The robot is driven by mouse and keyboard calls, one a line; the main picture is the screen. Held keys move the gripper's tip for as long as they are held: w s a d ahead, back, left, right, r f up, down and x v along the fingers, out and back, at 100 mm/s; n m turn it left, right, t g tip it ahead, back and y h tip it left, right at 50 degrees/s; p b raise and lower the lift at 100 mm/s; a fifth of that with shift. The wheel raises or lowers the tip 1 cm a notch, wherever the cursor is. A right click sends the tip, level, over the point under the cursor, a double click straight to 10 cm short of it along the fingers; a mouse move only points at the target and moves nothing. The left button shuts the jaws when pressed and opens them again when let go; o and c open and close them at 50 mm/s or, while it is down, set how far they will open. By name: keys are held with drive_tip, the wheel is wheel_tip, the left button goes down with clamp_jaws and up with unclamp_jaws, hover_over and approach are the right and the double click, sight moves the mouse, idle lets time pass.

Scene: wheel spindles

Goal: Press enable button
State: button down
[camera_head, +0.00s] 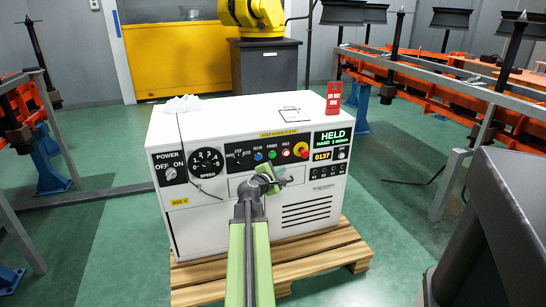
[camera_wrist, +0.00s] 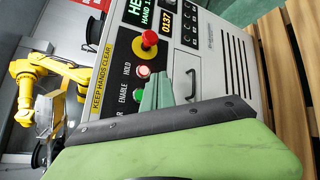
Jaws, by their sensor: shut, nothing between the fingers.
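The white control cabinet (camera_head: 210,225) stands in front of me with its panel facing me. The green button (camera_head: 272,154) sits in a row between a blue button (camera_head: 257,156) and a red button (camera_head: 286,152). In the wrist view the green button (camera_wrist: 141,97) is beside the label ENABLE, partly covered by my gripper. The red button (camera_wrist: 141,72) is beside the label HOLD. My gripper (camera_head: 267,176) is shut and empty, just below the button row in the head view. Its fingers (camera_wrist: 157,92) look close to the green button; I cannot tell whether they touch. The display (camera_head: 332,138) reads HELD.
A red emergency stop (camera_head: 301,150) on a yellow plate is right of the red button. A handle (camera_wrist: 190,86) is beside my fingers. The cabinet stands on a wooden pallet (camera_head: 325,262).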

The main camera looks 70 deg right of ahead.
drive_tip(key=w+d, duration=0.2)
drive_tip(key=d, duration=0.1)
drive_tip(key=w+d, duration=0.3)
drive_tip(key=shift+w+d, duration=0.15)
drive_tip(key=shift+d, duration=0.1)
idle(1.8)
drive_tip(key=shift+w+d, duration=0.25)
drive_tip(key=shift+d, duration=0.05)
drive_tip(key=shift+w+d, duration=0.2)
drive_tip(key=shift+d, duration=0.1)
idle(0.7)
drive_tip(key=shift+s+a, duration=0.45)
drive_tip(key=shift+a, duration=0.2)
drive_tip(key=s+a, duration=0.3)
drive_tip(key=shift+s+a, duration=0.1)
drive_tip(key=shift+a, duration=0.3)
